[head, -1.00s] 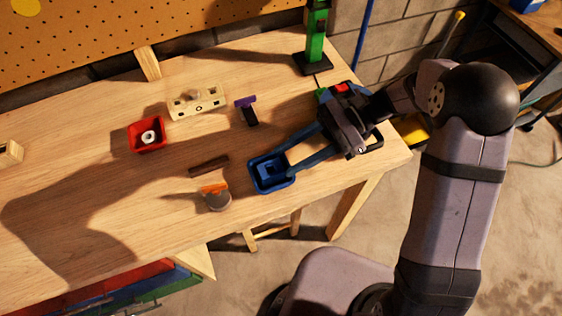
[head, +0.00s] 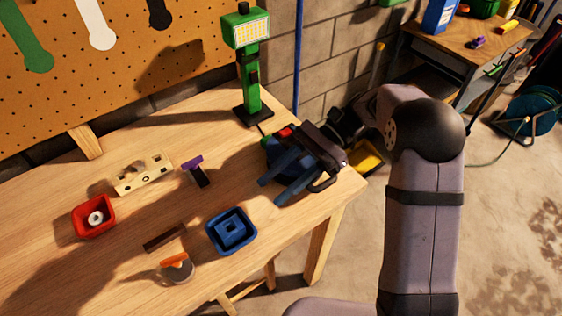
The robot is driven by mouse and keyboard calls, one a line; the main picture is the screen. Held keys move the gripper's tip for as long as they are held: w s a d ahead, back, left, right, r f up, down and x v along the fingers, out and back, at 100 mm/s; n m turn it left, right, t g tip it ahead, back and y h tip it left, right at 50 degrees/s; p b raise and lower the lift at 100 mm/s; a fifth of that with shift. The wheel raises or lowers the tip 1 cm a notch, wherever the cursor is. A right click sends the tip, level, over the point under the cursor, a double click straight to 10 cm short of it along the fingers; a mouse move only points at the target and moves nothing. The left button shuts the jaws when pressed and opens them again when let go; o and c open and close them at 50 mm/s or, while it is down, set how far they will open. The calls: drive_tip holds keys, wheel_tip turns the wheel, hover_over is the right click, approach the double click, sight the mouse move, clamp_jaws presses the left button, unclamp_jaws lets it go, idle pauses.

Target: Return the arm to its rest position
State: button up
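My gripper (head: 270,191) is at the right end of the wooden workbench (head: 120,270), reached by my arm from the right. Its two blue fingers point down-left with a gap between them, and nothing is held. The blue square tray (head: 213,236) sits on the bench in front of and left of the fingertips, apart from them, with a smaller blue shape inside. I cannot tell how high the gripper is above the bench.
A green work lamp (head: 248,85) stands behind the gripper. A red tray (head: 78,222) with a white ring, a pale block with holes (head: 143,174), a purple-topped tool (head: 194,167), a brown bar (head: 165,237) and an orange-topped scraper (head: 176,266) lie left.

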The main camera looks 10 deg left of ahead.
drive_tip(key=shift+d, duration=0.1)
drive_tip(key=s+d+f+n+t+h+p, duration=0.1)
drive_tip(key=s+d+f+n+t+h, duration=0.1)
drive_tip(key=d, duration=0.5)
drive_tip(key=s+d+f+n+t+h+p, duration=0.1)
drive_tip(key=s+d+f+n+t+h, duration=0.1)
drive_tip(key=d, duration=0.5)
drive_tip(key=s+d+f+n+t+h+p, duration=0.1)
drive_tip(key=s+d+n+t+h, duration=0.3)
drive_tip(key=d, duration=0.4)
drive_tip(key=shift+f+n+t+h, duration=0.5)
drive_tip(key=shift+f+t+h, duration=0.25)
drive_tip(key=shift+t+h, duration=0.05)
